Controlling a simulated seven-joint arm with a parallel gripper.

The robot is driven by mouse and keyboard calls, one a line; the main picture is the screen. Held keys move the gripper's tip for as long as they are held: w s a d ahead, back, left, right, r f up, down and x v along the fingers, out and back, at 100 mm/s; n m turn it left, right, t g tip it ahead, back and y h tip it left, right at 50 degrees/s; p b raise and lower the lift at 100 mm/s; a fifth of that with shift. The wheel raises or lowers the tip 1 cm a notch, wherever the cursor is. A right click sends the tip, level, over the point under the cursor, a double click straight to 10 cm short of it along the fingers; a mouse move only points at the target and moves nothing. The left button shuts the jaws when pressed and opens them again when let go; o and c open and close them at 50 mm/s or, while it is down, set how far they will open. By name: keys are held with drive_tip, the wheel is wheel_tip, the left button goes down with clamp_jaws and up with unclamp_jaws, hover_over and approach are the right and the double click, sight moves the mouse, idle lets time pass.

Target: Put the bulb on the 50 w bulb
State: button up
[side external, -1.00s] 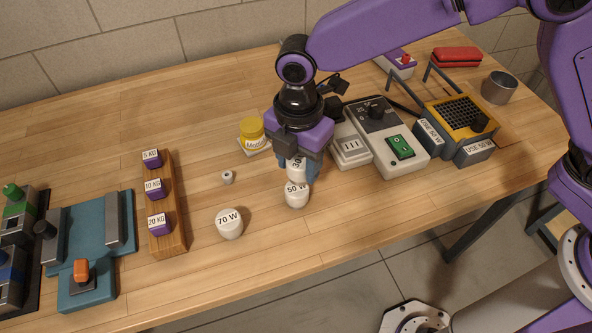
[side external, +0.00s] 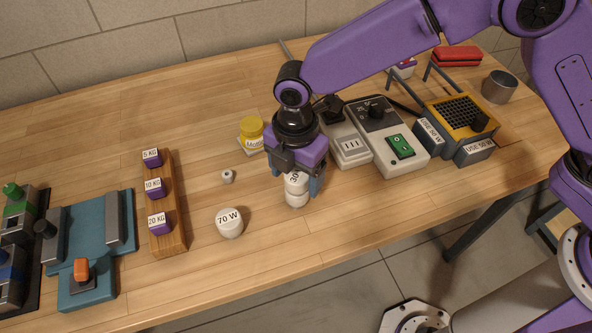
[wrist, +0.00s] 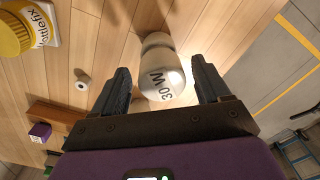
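The white 30 W bulb (side external: 295,182) stands upright between the fingers of my gripper (side external: 296,190). It rests on the 50 W bulb (side external: 297,201), whose label is hidden in the side view. In the wrist view the 30 W bulb (wrist: 163,80) has a visible gap to each finger of my gripper (wrist: 161,80), so the gripper is open around it. A pale rounded part, seemingly the 50 W bulb (wrist: 156,40), shows just beyond it. The white 70 W bulb (side external: 229,223) stands alone on the table to the left.
A small white cylinder (side external: 227,177) and a yellow jar (side external: 251,132) are to the left. A grey control box (side external: 388,137) is close on the right. A wooden rack (side external: 168,203) with purple weights stands farther left.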

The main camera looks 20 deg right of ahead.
sight(297, 172)
drive_tip(key=shift+r, duration=0.1)
wheel_tip(297, 172, up, 12)
idle(0.5)
drive_tip(key=shift+d+r, duration=0.1)
drive_tip(key=s+d+m, duration=0.4)
drive_tip(key=s+d, duration=0.2)
drive_tip(key=d, duration=0.5)
drive_tip(key=s+d+m, duration=0.4)
drive_tip(key=s+d, duration=0.3)
drive_tip(key=d, duration=0.5)
drive_tip(key=s+d+f+m, duration=0.1)
drive_tip(key=s+d+m, duration=0.3)
drive_tip(key=d, duration=0.7)
drive_tip(key=shift+s+d+m, duration=0.3)
drive_tip(key=shift+s+d, duration=0.1)
drive_tip(key=shift+s, duration=0.85)
